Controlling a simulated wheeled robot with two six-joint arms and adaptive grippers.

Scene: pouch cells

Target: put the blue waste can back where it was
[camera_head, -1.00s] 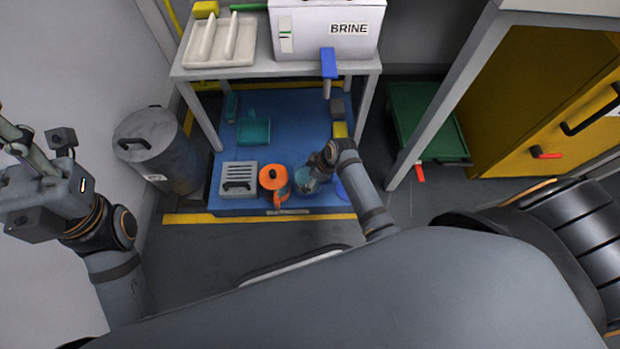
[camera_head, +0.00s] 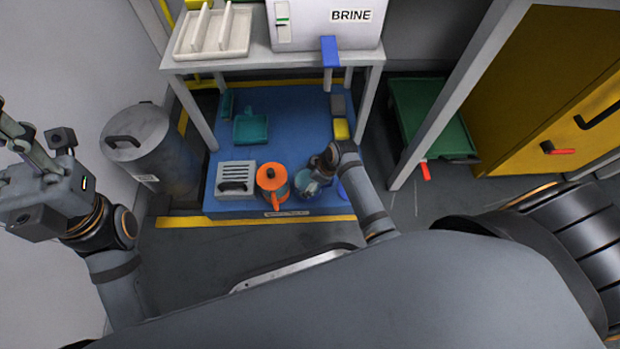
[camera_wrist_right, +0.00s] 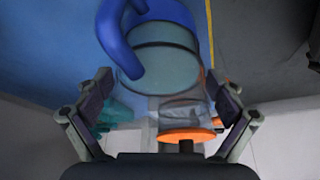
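A blue can with a looped blue handle (camera_wrist_right: 112,38) and a grey-teal round face is at the top of the right wrist view. My right gripper (camera_head: 314,178) is low over the front of the blue mat (camera_head: 290,120). In the wrist view its two fingers (camera_wrist_right: 165,98) are spread, with the can beyond their tips and no clear grip on it. My left gripper (camera_head: 22,140) is raised at the left edge, away from the mat; its finger gap is unclear.
An orange lidded pot (camera_head: 271,183) stands just left of my right gripper, with a grey slotted box (camera_head: 235,178) beyond it. A teal dustpan-like item (camera_head: 251,129) lies farther back. Table legs (camera_head: 192,112) flank the mat. A grey bin (camera_head: 150,150) stands left.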

